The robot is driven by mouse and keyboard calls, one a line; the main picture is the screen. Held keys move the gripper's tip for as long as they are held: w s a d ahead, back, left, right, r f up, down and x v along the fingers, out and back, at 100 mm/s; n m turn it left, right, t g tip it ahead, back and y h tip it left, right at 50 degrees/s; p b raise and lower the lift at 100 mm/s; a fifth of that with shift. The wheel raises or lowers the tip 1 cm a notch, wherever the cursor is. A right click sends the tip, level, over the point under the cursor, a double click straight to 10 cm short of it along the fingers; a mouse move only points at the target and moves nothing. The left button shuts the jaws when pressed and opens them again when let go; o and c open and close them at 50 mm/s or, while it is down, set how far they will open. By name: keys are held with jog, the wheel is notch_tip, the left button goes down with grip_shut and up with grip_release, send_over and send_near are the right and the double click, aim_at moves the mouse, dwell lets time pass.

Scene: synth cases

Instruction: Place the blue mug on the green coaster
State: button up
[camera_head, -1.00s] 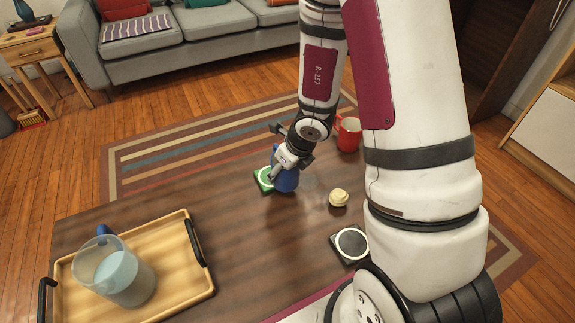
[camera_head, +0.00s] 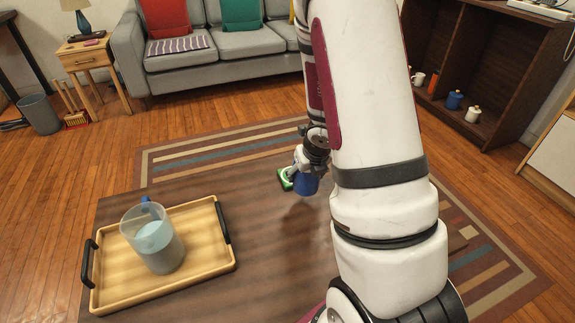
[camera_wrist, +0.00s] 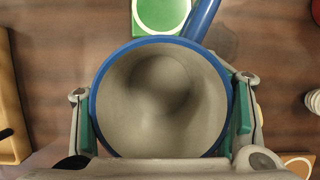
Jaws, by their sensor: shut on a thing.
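My gripper (camera_head: 305,162) is shut on the blue mug (camera_head: 306,185). In the wrist view the mug's blue rim (camera_wrist: 160,40) faces the camera and its grey inside looks empty. The green-lined fingers press on its left and right sides. The green coaster (camera_head: 284,180) lies on the table just left of the mug in the head view. In the wrist view the coaster (camera_wrist: 142,18) shows above the mug, with the mug's handle (camera_wrist: 203,18) pointing beside it. The mug is beside the coaster, not centred over it. A dark shadow lies below the mug; its exact height is unclear.
A wooden tray (camera_head: 108,293) with black handles holds a clear jug (camera_head: 160,250) at the table's left. In the wrist view a white ridged thing (camera_wrist: 313,102), a red thing (camera_wrist: 315,8) and a pale-centred coaster (camera_wrist: 298,163) show at right. My arm hides the table's right side.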

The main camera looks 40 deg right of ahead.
jog(key=w+d+p, duration=0.1)
jog(key=w, duration=0.2)
jog(key=w+d+p, duration=0.1)
jog(key=w, duration=0.2)
jog(key=w+d+f+p, duration=0.1)
jog(key=w, duration=0.3)
jog(key=shift+d, duration=0.15)
jog(key=shift+w+f+b, duration=0.1)
jog(key=shift+f+b, duration=1.05)
jog(key=shift+f, duration=0.6)
jog(key=shift+f, duration=0.1)
jog(key=o, duration=1.9)
